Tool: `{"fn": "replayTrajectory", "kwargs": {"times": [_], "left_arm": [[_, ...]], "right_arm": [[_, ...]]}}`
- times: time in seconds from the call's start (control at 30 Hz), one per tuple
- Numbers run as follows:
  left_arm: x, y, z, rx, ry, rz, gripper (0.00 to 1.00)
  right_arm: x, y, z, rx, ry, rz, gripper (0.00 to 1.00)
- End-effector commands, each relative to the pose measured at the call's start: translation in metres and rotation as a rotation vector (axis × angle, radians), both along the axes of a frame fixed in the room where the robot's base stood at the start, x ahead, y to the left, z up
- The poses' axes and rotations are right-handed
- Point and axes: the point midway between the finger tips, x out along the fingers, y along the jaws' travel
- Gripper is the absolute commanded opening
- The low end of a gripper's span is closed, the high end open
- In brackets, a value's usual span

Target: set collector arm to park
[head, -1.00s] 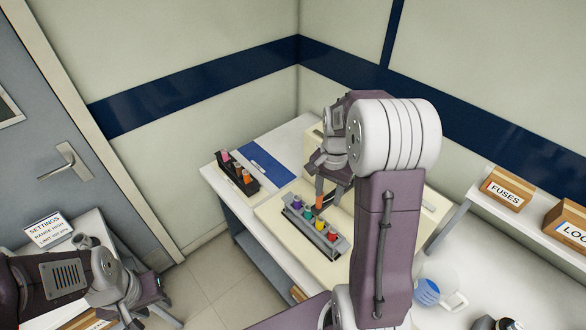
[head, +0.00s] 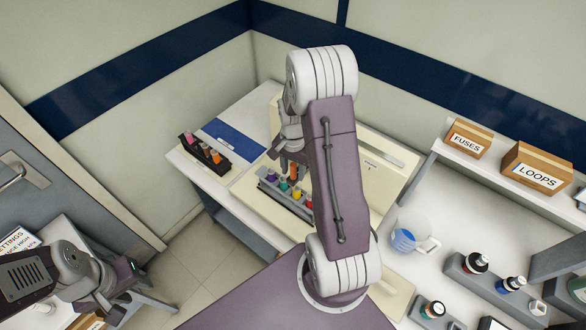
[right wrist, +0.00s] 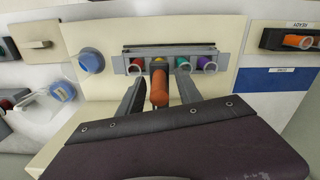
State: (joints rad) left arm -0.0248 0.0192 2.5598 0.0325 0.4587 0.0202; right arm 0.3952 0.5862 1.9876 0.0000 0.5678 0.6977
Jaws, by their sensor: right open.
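A cream machine top (head: 250,190) carries a grey rack (head: 283,200) of vials with coloured tops. An orange-brown cylinder (right wrist: 160,87), perhaps the collector arm's grip, stands up in front of the rack; its lower part is hidden. My right gripper (right wrist: 158,95) is open, one finger on each side of this cylinder, with visible gaps. In the head view the right gripper (head: 292,160) is above the rack, partly covered by my own arm. My left gripper (head: 112,308) hangs at the lower left, away from the machine; its fingers are unclear.
A blue round knob (right wrist: 90,60) is on the cream panel.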

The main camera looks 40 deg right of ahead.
Motion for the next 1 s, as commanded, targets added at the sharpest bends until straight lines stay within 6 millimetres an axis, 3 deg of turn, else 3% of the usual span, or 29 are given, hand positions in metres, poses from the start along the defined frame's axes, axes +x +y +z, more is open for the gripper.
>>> {"fn": "replayTrajectory", "kwargs": {"times": [0.23,0.37,0.4,1.0], "left_arm": [[-0.0001,0.0000,0.0000,0.000,0.000,0.000,0.36],[-0.0001,0.0000,0.0000,0.000,0.000,0.000,0.36],[-0.0001,0.0000,0.0000,0.000,0.000,0.000,0.36],[-0.0001,0.0000,0.0001,0.000,0.000,0.000,0.36]], "right_arm": [[0.0000,0.0000,-0.0015,0.000,0.000,0.000,0.39],[0.0000,0.0000,-0.0014,0.000,0.000,0.000,0.03],[0.0000,0.0000,-0.0013,0.000,0.000,0.000,0.00],[0.0004,-0.0003,-0.0008,0.000,-0.001,0.001,0.00]]}}
